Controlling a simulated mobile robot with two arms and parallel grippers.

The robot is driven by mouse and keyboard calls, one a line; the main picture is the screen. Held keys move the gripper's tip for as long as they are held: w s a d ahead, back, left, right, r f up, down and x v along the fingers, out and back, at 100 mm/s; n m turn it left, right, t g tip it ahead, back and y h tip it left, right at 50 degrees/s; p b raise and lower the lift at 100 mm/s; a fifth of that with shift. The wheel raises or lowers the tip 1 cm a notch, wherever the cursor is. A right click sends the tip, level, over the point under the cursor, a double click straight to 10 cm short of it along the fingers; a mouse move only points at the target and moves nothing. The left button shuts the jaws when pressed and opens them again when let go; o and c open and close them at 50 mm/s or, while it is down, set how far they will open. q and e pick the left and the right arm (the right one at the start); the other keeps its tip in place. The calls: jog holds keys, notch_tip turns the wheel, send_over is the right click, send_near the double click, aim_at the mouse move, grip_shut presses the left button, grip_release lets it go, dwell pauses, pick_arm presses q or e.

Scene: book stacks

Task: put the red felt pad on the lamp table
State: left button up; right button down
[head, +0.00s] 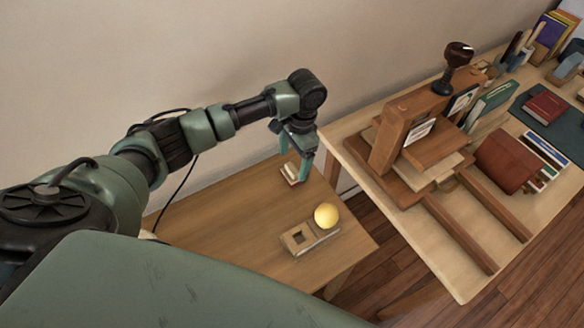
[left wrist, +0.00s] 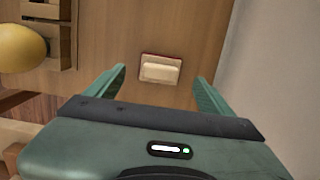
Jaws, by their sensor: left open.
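The lamp table (head: 215,225) is the low wooden table below my left arm; its top also shows in the left wrist view (left wrist: 115,45). A small cream block with a red layer, which looks like the red felt pad (head: 290,173), lies on this table near the wall side. In the left wrist view the pad (left wrist: 161,69) shows as a cream top with a thin red edge. My left gripper (head: 296,164) points down, close above it. In the left wrist view its open fingers (left wrist: 159,82) lie to either side of the block, apart from it. My right gripper is not in view.
A yellow ball lamp (head: 326,215) sits on a wooden base (head: 298,240) at the table's front right. A higher bench (head: 465,285) to the right, past a gap, holds a wooden press (head: 391,140), books and tools. The wall (head: 200,50) is behind. The table's left part is clear.

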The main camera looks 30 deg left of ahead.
pick_arm(q)
notch_tip(320, 180, up, 7)
jog(key=shift+w+d+r, duration=0.15)
jog(key=shift+w+d, duration=0.05)
jog(key=shift+w, duration=0.2)
